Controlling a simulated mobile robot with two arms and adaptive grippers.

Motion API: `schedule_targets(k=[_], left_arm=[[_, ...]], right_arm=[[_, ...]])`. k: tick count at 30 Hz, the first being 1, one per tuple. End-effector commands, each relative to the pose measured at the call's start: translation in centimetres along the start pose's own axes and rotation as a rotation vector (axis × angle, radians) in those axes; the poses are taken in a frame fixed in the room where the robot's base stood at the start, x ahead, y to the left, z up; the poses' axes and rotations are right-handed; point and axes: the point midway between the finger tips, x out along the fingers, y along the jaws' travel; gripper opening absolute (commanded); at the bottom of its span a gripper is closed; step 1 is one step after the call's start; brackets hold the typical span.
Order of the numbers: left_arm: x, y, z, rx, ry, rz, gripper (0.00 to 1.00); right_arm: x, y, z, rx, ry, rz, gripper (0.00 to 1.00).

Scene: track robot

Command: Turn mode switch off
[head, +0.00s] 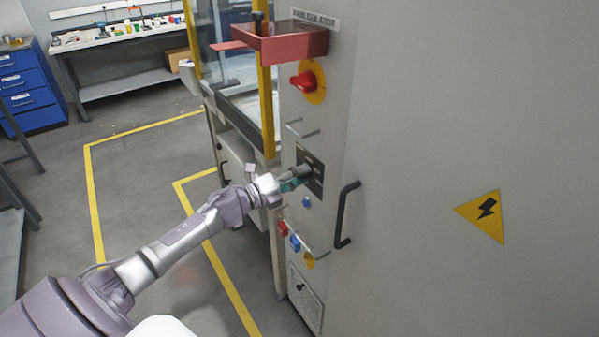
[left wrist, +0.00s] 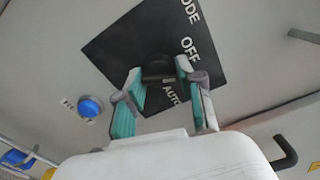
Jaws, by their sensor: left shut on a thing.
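The mode switch plate (head: 314,165) is a black panel on the narrow face of the grey cabinet. It also shows in the left wrist view (left wrist: 115,50), tilted in the picture, with "OFF" and "AUTO" lettering and part of "MODE". The dark switch knob (left wrist: 157,66) sits on the plate. My left gripper (head: 291,181) reaches it from the left, and its teal-padded fingers (left wrist: 157,74) are shut on the knob, one on each side. The fingers hide part of the knob and some lettering, so I cannot tell which position it points to. My right gripper is not in view.
A red isolator handle (head: 303,81) and a red tray (head: 290,43) sit above. A black door handle (head: 346,214) stands out to the right. Blue (head: 295,243) and red (head: 283,227) buttons are below. A yellow post (head: 265,95) is behind.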

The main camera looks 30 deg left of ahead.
Motion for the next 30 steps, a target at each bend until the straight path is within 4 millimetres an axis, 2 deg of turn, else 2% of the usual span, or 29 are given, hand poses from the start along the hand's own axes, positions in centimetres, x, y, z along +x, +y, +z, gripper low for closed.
schedule_targets(k=[13, 21, 30], left_arm=[[0.0, -0.2, 0.2, -0.321, -0.004, 0.000, 0.02], [0.0, -0.1, 0.1, -0.403, -0.003, 0.000, 0.02], [0.0, -0.1, 0.1, -0.421, -0.002, 0.000, 0.02]], right_arm=[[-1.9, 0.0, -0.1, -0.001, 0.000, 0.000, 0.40], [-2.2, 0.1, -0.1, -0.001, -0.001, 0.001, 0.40], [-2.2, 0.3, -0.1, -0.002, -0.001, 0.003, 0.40]])
